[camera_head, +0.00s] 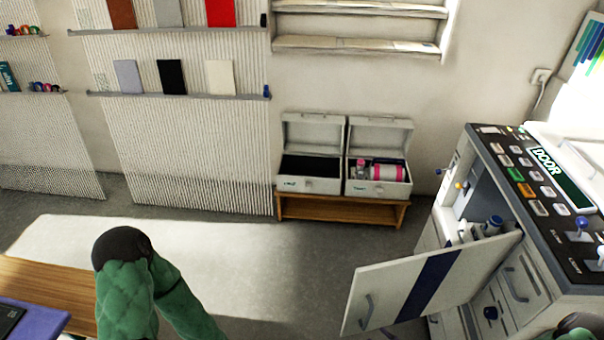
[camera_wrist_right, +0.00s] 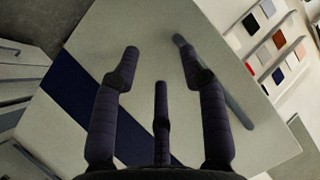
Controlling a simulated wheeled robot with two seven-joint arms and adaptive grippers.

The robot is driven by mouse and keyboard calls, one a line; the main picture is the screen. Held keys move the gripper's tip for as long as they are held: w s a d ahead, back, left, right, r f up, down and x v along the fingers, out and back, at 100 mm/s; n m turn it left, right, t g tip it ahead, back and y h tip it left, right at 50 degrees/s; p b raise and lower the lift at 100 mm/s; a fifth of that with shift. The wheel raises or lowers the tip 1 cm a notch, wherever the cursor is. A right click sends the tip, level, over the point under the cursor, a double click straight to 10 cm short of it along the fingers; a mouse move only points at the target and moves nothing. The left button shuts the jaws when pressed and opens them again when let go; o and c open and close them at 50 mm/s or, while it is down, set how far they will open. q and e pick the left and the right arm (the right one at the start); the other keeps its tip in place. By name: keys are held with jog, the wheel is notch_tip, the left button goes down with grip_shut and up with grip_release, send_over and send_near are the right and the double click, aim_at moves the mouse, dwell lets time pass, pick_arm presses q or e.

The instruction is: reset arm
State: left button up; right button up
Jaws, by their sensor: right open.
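My right gripper (camera_wrist_right: 156,50) shows in the right wrist view with its dark fingers spread apart and nothing between them. It points at the white door panel (camera_wrist_right: 150,30) with a dark blue stripe; the door's grey handle (camera_wrist_right: 215,85) lies beside the right finger. In the head view this cabinet door (camera_head: 400,292) stands swung open, with its handle (camera_head: 366,312) near the lower left edge. My left arm, in a green sleeve, rises at the lower left of the head view; its gripper is out of view. My right gripper does not show in the head view.
The control cabinet (camera_head: 540,185) stands at the right, with bottles inside behind the open door. Two open white boxes (camera_head: 310,184) sit on a low wooden bench (camera_head: 340,208) at the wall. A wooden table (camera_head: 50,285) is at lower left. The floor between is clear.

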jog(key=w+a+f+m+g+p, duration=0.1)
jog(key=a+f+m+g+p, duration=0.1)
jog(key=a+f+g, duration=0.35)
jog(key=s+a+r+m+g+h+p, duration=0.1)
jog(key=s+a+r+m+g+p, duration=0.1)
jog(key=s+a+g, duration=0.4)
jog(key=a, duration=0.3)
jog(key=shift+r, duration=0.25)
